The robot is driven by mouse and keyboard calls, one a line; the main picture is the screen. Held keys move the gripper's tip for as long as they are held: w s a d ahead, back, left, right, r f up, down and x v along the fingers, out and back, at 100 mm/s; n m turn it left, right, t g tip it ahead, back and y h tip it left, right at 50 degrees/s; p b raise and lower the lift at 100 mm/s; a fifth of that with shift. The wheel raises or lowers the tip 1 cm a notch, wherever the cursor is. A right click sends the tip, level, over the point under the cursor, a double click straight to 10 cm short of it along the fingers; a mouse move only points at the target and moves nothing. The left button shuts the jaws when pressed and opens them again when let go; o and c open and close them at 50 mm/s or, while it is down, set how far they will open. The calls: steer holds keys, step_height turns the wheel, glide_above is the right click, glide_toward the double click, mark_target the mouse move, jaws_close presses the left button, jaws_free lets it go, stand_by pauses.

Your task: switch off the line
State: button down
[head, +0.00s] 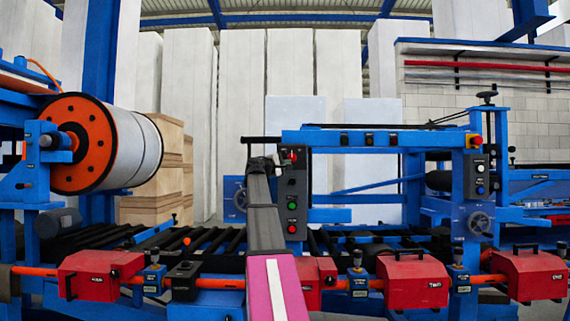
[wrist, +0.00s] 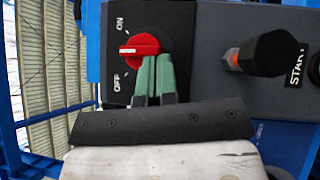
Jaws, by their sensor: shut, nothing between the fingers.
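The red rotary switch (wrist: 139,46) sits on a black plate marked ON and OFF. Its white mark points left in the wrist view, between the two labels, so I cannot tell which it is set to. In the head view the red switch (head: 293,156) is at the top of the dark control box (head: 298,182). My gripper (wrist: 155,58) is shut with nothing in it, its green fingertips at the lower right edge of the switch. Whether they touch it I cannot tell. In the head view my gripper (head: 264,163) is just left of the switch.
Lower on the box are green and red buttons (head: 292,203). Blue frame (head: 350,138) surrounds the box, and a roller conveyor (head: 200,240) runs behind my arm.

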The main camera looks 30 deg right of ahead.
steer(key=shift+s+d+f+n+t+h, duration=0.15)
steer(key=shift+d+f+n+t+h, duration=0.1)
steer(key=shift+n+h, duration=0.25)
steer(key=shift+s+d+f+n+t+h, duration=0.1)
steer(key=shift+n+t+h, duration=0.2)
steer(key=shift+n, duration=0.4)
steer(key=shift+s+d+f, duration=0.1)
steer(key=shift+d, duration=0.1)
steer(key=shift+a+f, duration=0.1)
